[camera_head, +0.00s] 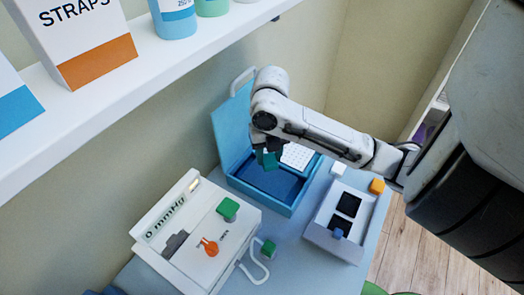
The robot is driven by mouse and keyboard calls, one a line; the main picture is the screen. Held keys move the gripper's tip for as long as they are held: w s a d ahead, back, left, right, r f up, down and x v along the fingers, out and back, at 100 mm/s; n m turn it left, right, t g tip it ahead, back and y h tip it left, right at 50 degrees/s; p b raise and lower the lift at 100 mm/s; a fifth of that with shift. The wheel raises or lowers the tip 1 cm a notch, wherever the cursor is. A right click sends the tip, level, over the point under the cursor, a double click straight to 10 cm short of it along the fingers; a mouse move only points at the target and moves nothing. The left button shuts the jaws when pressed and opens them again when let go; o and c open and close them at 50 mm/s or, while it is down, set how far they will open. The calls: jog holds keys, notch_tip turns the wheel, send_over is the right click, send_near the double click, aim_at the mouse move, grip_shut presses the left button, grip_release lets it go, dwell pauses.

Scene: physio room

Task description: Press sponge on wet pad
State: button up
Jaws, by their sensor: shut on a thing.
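My gripper (267,155) points down over the open blue case and is shut on a small dark green block, which I take to be the sponge (270,160). The dark fingers partly hide it. It appears above the dark blue floor of the case (268,181); whether it touches anything is not clear. A white dotted panel (297,155) is in the case, just right of the gripper. Two dark square pads (348,204) sit in a light grey tray (325,237) to the right. I cannot tell which surface is the wet pad.
A white device (195,263) with a "0 mmHg" display, a green block and an orange knob stands front left. White (338,168), orange (377,186) and green (268,249) blocks lie around the tray and device. A shelf (120,90) with boxes and bottles overhangs upper left.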

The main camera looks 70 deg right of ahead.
aim_at(269, 176)
jog(key=shift+f+b, duration=1.8)
jog(key=shift+f, duration=1)
jog(key=shift+f+b, duration=1)
jog(key=shift+b, duration=0.25)
dwell(1.0)
jog(key=shift+r, duration=0.1)
jog(key=shift+r+p, duration=2.35)
jog(key=shift+r, duration=1.1)
